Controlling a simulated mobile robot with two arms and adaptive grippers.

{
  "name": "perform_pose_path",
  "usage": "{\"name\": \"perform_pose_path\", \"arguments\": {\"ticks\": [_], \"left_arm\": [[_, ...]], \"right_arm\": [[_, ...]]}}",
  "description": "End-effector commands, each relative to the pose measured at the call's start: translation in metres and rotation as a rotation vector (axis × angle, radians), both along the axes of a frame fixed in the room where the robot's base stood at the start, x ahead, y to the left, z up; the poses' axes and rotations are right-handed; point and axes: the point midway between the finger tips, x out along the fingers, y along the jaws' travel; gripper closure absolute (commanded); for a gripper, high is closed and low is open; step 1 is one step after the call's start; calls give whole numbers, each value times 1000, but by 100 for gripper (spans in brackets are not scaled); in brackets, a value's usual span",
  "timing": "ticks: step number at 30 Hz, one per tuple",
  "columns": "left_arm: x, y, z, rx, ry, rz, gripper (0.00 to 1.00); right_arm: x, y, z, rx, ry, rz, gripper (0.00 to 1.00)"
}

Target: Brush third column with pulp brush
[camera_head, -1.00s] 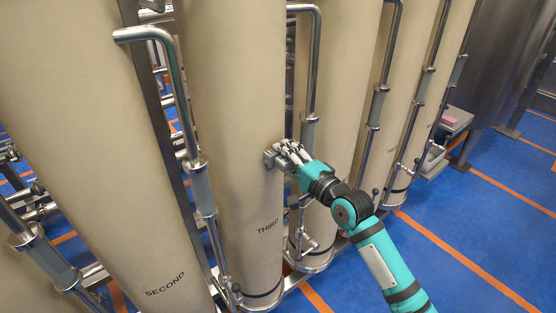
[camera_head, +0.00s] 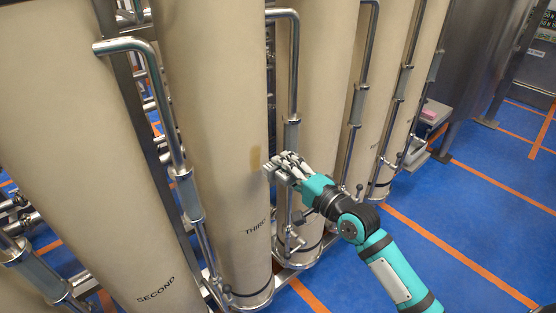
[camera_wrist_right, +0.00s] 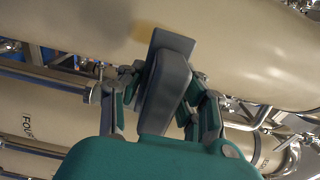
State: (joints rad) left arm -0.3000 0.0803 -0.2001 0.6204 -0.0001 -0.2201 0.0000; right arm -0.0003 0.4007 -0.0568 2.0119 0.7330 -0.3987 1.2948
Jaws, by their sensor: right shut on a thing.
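The third column (camera_head: 215,100) is a tall beige cylinder marked "THIRD". A darker tan patch (camera_head: 255,158) shows on its right side, just left of my right gripper (camera_head: 272,170). The right gripper is shut on the pulp brush, a dark grey block (camera_wrist_right: 168,75) held between the fingers in the right wrist view. In that view the brush's end overlaps the third column (camera_wrist_right: 220,40) near the patch; I cannot tell whether they touch. In the head view the fingers mostly hide the brush. My left gripper is not in view.
The second column (camera_head: 85,130) stands at left, and more beige columns (camera_head: 325,100) stand to the right. Metal pipes (camera_head: 160,90) run between them. A grey stand with a pink item (camera_head: 428,114) is farther right. The blue floor (camera_head: 470,220) at right is clear.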

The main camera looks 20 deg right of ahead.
Motion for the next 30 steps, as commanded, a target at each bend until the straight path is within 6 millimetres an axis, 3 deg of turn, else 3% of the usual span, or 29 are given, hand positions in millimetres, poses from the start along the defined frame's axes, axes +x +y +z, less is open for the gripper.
{"name": "perform_pose_path", "arguments": {"ticks": [12, 22, 30], "left_arm": [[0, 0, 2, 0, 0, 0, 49], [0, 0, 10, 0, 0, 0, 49], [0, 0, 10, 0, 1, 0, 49]], "right_arm": [[-6, -2, 1, -1, 0, 0, 93], [-30, -11, 0, -3, 1, 0, 93], [-33, -12, 0, -1, -1, 0, 93]]}}
